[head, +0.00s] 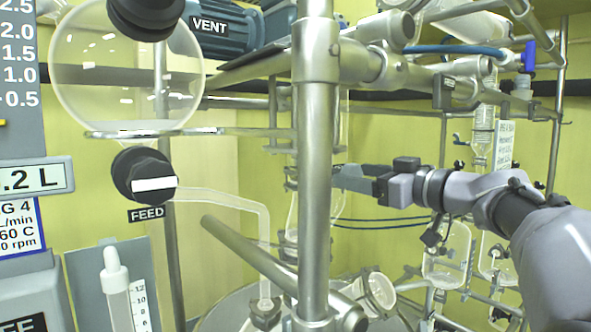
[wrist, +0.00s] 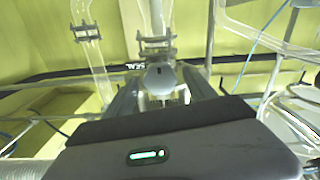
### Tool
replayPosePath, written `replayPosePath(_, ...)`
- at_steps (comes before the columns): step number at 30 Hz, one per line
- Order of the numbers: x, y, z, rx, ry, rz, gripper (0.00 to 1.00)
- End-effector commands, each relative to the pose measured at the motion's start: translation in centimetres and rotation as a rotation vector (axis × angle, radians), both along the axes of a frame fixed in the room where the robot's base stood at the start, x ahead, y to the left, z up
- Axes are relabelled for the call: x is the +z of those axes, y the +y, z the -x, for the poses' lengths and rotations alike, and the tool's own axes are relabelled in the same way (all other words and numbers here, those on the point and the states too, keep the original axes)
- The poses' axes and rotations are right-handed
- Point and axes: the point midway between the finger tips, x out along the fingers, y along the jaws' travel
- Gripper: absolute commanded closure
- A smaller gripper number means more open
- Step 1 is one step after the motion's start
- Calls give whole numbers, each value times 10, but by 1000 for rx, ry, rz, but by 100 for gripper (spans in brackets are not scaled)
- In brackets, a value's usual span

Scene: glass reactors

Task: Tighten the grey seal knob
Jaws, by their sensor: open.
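The grey seal knob (wrist: 160,79) shows in the wrist view just below a clamped glass pipe, beside a small dark label that seems to read SEAL. My gripper (wrist: 161,86) is open, with one finger on each side of the knob in that view. I cannot tell whether the fingers touch it or how deep it sits between them. In the head view my gripper (head: 348,178) points left, its tips close to the thick metal post. I cannot make out the knob there; the post and gripper cover that area.
The thick metal post (head: 315,160) stands in front of the fingertips in the head view. A black FEED knob (head: 143,174) and a round glass vessel (head: 125,65) are at left. Glassware and tubing (head: 447,255) hang below my arm. A black bar (wrist: 60,75) crosses behind the knob.

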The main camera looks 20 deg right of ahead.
Motion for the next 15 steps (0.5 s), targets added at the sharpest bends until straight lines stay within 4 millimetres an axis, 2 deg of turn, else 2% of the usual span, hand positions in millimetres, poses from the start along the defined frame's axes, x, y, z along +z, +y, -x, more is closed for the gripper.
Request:
replayPosePath(3,1,6,-17,2,0,0,35)
replayPosePath(6,1,9,-24,1,0,1,35)
replayPosePath(15,0,10,-27,0,0,1,35)
